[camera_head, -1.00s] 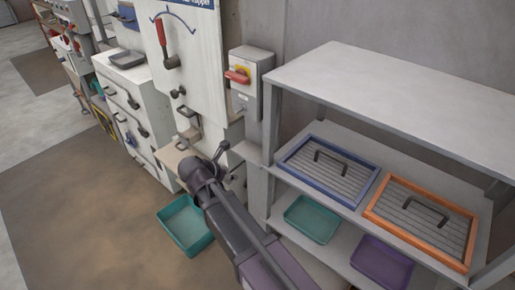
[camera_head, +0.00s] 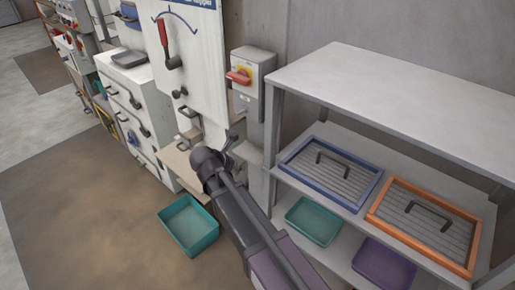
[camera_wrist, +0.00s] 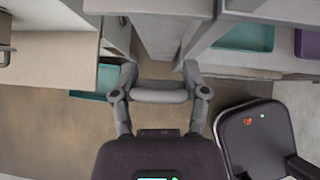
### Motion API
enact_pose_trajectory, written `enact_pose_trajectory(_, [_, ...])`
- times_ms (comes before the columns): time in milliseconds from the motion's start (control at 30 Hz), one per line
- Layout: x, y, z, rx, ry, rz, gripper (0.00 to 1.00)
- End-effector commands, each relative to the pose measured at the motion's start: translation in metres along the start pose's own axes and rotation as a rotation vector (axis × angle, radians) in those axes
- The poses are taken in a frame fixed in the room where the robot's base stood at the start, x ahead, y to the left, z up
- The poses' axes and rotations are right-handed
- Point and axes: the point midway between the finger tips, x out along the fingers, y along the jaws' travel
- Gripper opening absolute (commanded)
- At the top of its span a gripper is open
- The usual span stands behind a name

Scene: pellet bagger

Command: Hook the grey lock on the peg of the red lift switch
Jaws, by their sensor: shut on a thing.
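The switch is not visible in the wrist view.
A grey shelf (camera_head: 400,85) stands at the right, with a blue-framed tray (camera_head: 298,147) and an orange-framed tray (camera_head: 465,270). A white machine panel (camera_head: 195,65) with a red lever (camera_head: 164,36) is on the left. A teal bin (camera_head: 188,226) lies on the floor.

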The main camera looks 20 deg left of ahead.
Motion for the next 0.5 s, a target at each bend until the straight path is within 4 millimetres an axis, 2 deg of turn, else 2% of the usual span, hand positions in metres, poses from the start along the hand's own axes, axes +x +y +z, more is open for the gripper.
enact_pose_trajectory(300, [0.044,0.001,0.044,0.001,-0.001,0.0,0.02])
enact_pose_trajectory(500, [0.059,0.0,0.059,-0.001,-0.001,0.0,0.02])
